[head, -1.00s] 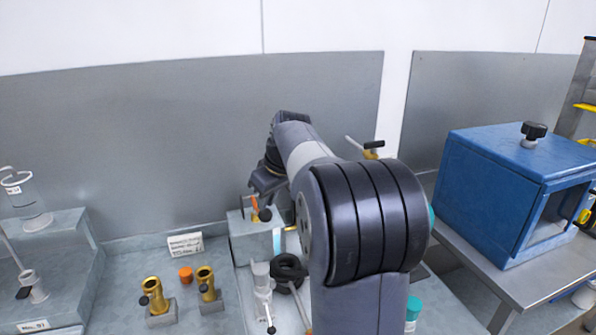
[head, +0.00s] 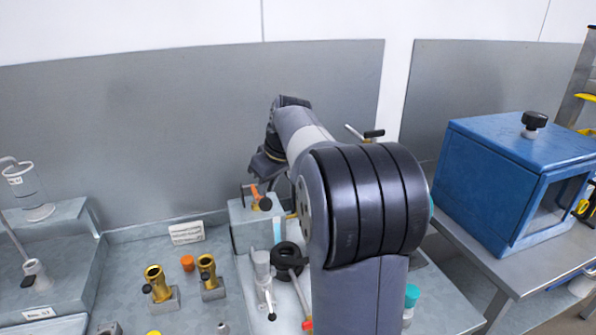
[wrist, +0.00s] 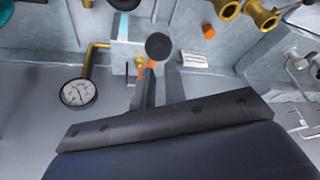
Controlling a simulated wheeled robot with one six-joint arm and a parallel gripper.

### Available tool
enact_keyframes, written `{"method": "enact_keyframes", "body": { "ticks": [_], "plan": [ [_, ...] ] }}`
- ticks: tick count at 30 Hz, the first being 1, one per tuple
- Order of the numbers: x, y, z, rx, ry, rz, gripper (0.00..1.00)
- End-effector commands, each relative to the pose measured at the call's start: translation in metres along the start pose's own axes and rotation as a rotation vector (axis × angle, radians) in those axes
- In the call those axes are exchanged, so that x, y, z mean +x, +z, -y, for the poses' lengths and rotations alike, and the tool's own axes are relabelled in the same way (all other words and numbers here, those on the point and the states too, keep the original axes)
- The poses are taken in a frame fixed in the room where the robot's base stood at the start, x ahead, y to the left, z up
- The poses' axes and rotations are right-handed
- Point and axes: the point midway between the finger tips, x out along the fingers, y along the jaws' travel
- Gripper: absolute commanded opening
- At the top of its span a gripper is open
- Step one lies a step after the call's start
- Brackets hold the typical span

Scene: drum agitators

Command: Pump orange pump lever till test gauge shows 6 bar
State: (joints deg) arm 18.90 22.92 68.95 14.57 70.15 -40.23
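The orange pump lever (head: 254,190) with its black ball knob (head: 265,204) stands on a grey block at the back of the bench, just below my gripper (head: 264,170). In the wrist view the knob (wrist: 158,46) shows just beyond my gripper's fingertips (wrist: 161,72), with part of the orange lever (wrist: 142,72) beside the left finger. A gap shows between the two dark fingers, with nothing clearly held in it. A round white gauge (wrist: 78,92) with a dark needle is at the left of the wrist view, on a brass pipe. Its numbers are too small to read.
Brass fittings (head: 154,284) and an orange cap (head: 187,263) stand left of the block. A black ring-shaped part (head: 288,257) lies in front of it. A blue cabinet (head: 500,180) stands on a table at right. A grey wall panel is close behind.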

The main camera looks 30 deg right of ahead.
Motion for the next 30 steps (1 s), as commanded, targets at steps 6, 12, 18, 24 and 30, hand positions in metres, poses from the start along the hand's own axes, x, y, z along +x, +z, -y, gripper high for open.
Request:
{"method": "enact_keyframes", "body": {
  "ticks": [6, 12, 18, 24, 30],
  "plan": [
    [0.034, 0.017, 0.001, 0.001, -0.002, 0.002, 0.13],
    [0.066, 0.031, 0.002, 0.001, -0.003, 0.003, 0.13],
    [0.095, 0.045, 0.003, 0.001, -0.002, 0.002, 0.13],
    [0.124, 0.060, 0.004, 0.001, -0.001, 0.004, 0.13],
    [0.112, 0.056, 0.003, 0.001, 0.000, 0.006, 0.13]
  ]
}}
